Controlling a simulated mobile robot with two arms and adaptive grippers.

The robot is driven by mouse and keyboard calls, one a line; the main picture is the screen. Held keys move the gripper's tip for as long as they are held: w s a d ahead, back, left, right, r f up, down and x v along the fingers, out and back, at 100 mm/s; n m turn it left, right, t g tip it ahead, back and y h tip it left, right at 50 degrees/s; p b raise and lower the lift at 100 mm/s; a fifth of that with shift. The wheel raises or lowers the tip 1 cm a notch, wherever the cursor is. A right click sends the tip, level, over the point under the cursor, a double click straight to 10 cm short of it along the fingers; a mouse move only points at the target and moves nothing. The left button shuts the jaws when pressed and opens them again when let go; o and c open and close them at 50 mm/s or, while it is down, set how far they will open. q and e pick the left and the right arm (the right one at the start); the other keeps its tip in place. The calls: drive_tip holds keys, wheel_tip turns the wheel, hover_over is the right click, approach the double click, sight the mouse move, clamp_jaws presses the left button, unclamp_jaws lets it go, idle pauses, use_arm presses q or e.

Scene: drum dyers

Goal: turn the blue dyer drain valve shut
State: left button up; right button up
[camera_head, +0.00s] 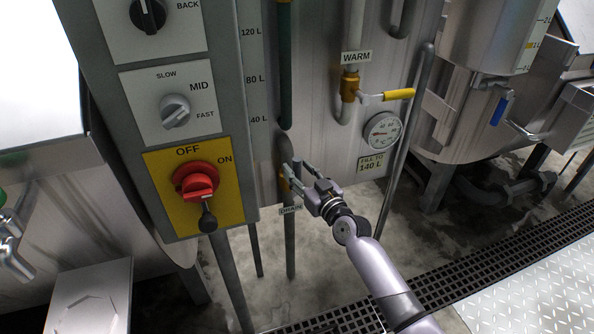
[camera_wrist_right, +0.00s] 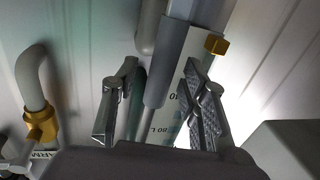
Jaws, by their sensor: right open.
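The drain pipe (camera_head: 290,245) runs down the front of the steel dyer, with a small label (camera_head: 290,209) that appears to read DRAIN. A brass-coloured valve part (camera_head: 283,181) shows on it, partly behind my right gripper (camera_head: 290,173). The valve handle's colour and angle cannot be made out in the head view. My right gripper is open at the valve. In the right wrist view its two fingers (camera_wrist_right: 158,108) stand apart, with a grey cylinder (camera_wrist_right: 168,60) showing between them. Contact cannot be told. My left gripper is out of view.
The control panel (camera_head: 185,135) with a red OFF/ON switch (camera_head: 196,183) stands left of the gripper. A WARM valve with a yellow lever (camera_head: 398,94) and a gauge (camera_head: 383,130) are at upper right. A blue lever (camera_head: 499,110) hangs farther right. A floor grate (camera_head: 480,256) crosses below.

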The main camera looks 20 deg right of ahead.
drive_tip(key=shift+w+a, duration=0.2)
drive_tip(key=shift+w, duration=0.5)
drive_tip(key=shift+c, duration=0.2)
clamp_jaws()
